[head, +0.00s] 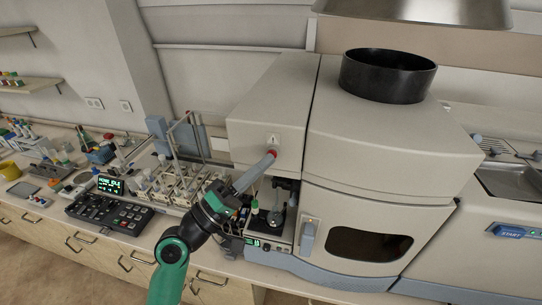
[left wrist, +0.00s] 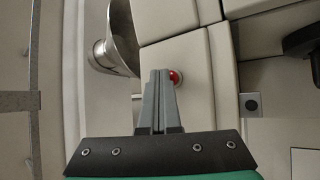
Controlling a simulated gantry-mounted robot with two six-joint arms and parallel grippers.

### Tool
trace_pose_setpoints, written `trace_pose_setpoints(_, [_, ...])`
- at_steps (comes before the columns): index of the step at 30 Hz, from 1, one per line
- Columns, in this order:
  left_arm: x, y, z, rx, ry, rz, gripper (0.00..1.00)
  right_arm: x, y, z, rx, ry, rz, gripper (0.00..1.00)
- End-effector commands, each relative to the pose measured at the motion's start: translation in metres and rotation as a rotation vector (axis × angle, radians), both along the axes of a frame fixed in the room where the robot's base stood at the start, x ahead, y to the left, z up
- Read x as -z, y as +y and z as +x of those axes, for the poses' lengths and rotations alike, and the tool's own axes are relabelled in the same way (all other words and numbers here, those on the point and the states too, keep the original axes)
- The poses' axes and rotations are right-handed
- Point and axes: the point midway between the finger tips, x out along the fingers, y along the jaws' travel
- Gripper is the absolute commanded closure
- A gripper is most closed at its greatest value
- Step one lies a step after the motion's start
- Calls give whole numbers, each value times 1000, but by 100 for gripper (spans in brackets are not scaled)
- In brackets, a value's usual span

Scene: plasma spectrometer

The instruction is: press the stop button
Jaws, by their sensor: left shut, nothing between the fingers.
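The stop button is a red round button (head: 272,153) on the front face of the spectrometer's beige upper left housing (head: 262,115), just below a small warning label. My left gripper (head: 266,160) reaches up from below, and its grey fingers are shut and empty, with the tips at the button. In the left wrist view the red button (left wrist: 176,78) shows just right of the closed fingertips (left wrist: 161,74), which hide part of it. I cannot tell whether the tips touch it. My right gripper is not in view.
The spectrometer's large beige body (head: 378,140) carries a black round collar (head: 388,76) on top. A blue START button (head: 510,232) is on the unit at the right. Bench clutter, a black control box (head: 110,213) and a glassware rack (head: 180,180), stands left of my arm.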

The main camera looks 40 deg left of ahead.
Motion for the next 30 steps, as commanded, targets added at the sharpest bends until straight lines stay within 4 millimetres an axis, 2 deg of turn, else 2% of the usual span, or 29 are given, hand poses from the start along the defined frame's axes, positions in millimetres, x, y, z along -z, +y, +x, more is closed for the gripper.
trace_pose_setpoints(9, [-1,-8,-13,-1,0,0,100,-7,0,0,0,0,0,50])
trace_pose_setpoints(20, [-1,-10,-16,0,1,0,100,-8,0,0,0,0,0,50])
trace_pose_setpoints(30, [-1,-27,-44,0,2,-1,100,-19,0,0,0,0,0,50])
